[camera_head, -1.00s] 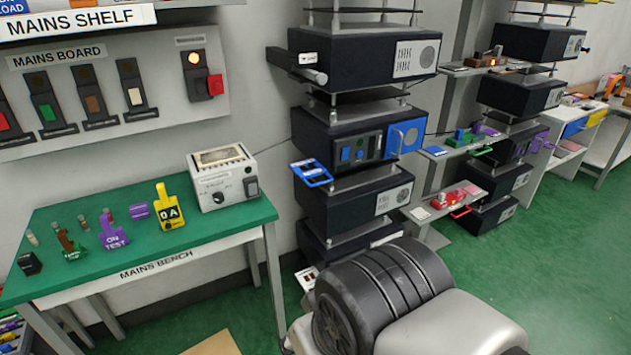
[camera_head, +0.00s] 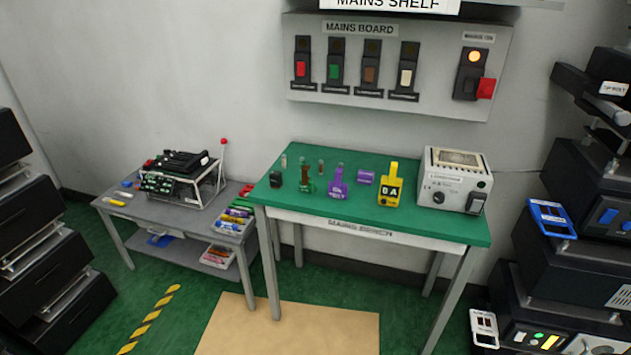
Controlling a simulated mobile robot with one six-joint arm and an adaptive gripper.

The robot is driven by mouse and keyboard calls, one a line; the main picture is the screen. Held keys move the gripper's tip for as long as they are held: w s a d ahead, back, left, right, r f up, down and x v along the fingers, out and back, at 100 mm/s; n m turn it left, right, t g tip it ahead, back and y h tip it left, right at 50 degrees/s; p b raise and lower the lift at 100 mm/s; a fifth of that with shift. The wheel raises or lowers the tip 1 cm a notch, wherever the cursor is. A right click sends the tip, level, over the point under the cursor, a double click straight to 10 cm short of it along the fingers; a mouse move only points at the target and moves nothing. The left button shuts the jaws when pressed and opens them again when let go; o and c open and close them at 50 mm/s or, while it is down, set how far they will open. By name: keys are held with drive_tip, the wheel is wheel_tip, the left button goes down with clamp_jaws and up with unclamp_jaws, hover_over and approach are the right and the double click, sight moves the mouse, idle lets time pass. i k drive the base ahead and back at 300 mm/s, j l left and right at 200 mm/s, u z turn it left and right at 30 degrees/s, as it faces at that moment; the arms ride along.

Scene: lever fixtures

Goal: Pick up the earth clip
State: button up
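The green-topped mains bench (camera_head: 415,225) stands at the middle of the view. A small green and brown piece (camera_head: 306,178) stands near its left end and may be the earth clip, but its label is too small to read. To its right are a purple tag (camera_head: 338,184), a purple block (camera_head: 366,177) and a yellow tag marked "0 A" (camera_head: 389,190). A small black block (camera_head: 276,179) lies to its left. My gripper is not in view.
A grey meter box (camera_head: 452,180) stands on the bench's right end. A low grey table (camera_head: 115,212) with a rack (camera_head: 185,176) stands to the left. Black equipment stacks flank both sides. A tan mat (camera_head: 290,325) and open green floor lie in front.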

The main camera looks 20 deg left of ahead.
sight(306, 184)
drive_tip(key=i+u, duration=0.1)
drive_tip(key=u, duration=0.95)
drive_tip(key=i+l+u, duration=1.05)
drive_tip(key=l, duration=0.3)
drive_tip(key=i+l+u, duration=0.25)
drive_tip(key=l, duration=0.2)
drive_tip(key=i+l, duration=0.1)
drive_tip(key=l, duration=0.3)
